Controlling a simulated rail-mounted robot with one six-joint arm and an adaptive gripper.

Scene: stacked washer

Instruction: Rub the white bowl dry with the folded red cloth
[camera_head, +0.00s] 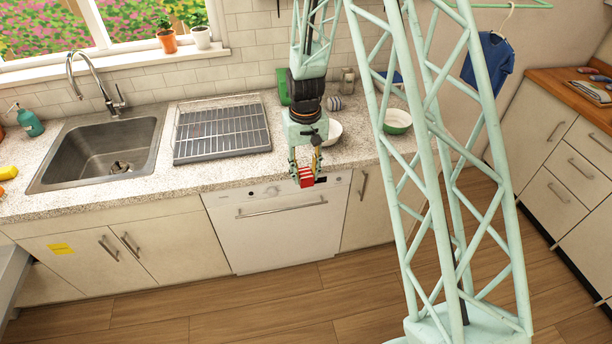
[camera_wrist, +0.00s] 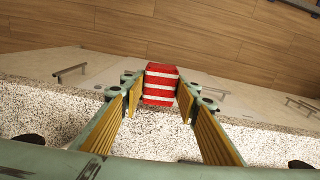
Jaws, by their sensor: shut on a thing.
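The folded red cloth (camera_head: 303,176) has white stripes and is held between the fingertips of my gripper (camera_head: 305,172), in front of the counter's front edge, above the dishwasher front. In the wrist view, the yellow-padded fingers of my gripper (camera_wrist: 160,90) are shut on the cloth (camera_wrist: 160,84), with the floor beyond it. The white bowl (camera_head: 334,132) stands on the counter, just behind and right of my gripper, which partly hides it. The bowl does not show clearly in the wrist view.
A green-and-white bowl (camera_head: 397,121) stands further right on the counter, beside my own lattice column. A dish rack (camera_head: 221,131) and a sink (camera_head: 105,150) lie to the left. A green item (camera_head: 283,86) and small jars (camera_head: 347,81) stand behind my arm.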

